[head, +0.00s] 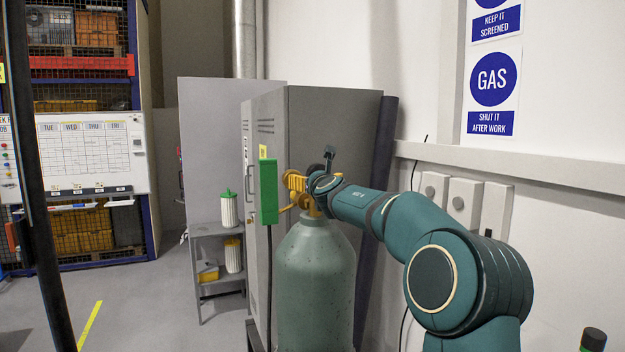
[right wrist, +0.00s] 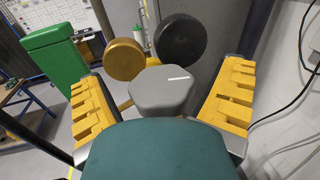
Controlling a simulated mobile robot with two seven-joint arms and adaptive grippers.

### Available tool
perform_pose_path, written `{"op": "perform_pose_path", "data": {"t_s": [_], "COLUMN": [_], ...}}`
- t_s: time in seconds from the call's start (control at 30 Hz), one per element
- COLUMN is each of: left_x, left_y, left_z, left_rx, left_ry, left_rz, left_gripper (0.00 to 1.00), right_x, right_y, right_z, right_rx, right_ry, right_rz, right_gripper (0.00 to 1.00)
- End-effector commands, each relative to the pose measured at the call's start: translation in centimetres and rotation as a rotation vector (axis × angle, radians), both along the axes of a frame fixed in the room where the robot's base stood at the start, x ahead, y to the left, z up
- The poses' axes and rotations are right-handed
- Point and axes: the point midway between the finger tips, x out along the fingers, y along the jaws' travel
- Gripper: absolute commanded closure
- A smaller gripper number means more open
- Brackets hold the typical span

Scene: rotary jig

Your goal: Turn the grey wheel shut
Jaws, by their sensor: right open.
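The grey wheel (right wrist: 163,92), a lobed knob with a white mark on top, shows in the right wrist view. My right gripper (right wrist: 164,76) is open, with one yellow finger on each side of the wheel and visible gaps between. In the head view my right gripper (head: 298,185) is at the top of the grey-green gas cylinder (head: 314,280); the wheel is hidden there behind the gripper and arm. A brass-coloured disc (right wrist: 123,59) and a black disc (right wrist: 180,38) lie just beyond the wheel. My left gripper is not in view.
A green box (head: 268,192) stands close left of the gripper, also in the wrist view (right wrist: 55,58). A grey cabinet (head: 318,125) is behind the cylinder. The wall with grey boxes (head: 465,200) is at right. Floor is open at left, beyond a dark pole (head: 35,180).

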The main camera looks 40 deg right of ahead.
Motion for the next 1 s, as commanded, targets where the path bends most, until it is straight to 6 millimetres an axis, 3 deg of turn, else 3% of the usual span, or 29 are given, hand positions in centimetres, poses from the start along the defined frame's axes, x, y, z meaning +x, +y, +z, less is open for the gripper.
{"op": "perform_pose_path", "data": {"t_s": [0.27,0.4,0.47,1.0], "left_x": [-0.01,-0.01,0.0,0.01], "left_y": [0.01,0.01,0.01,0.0], "left_z": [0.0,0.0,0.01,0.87], "left_rx": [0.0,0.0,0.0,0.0], "left_ry": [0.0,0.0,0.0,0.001], "left_rz": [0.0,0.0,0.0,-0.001], "left_gripper": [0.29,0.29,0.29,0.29], "right_x": [0.01,0.01,0.01,0.1], "right_y": [-0.02,-0.03,-0.03,0.16], "right_z": [-0.02,-0.02,-0.02,0.11], "right_rx": [0.0,0.0,0.0,0.001], "right_ry": [0.0,0.0,0.0,0.0], "right_rz": [0.0,0.0,0.0,-0.08], "right_gripper": [0.09,0.59,0.77,0.77]}}
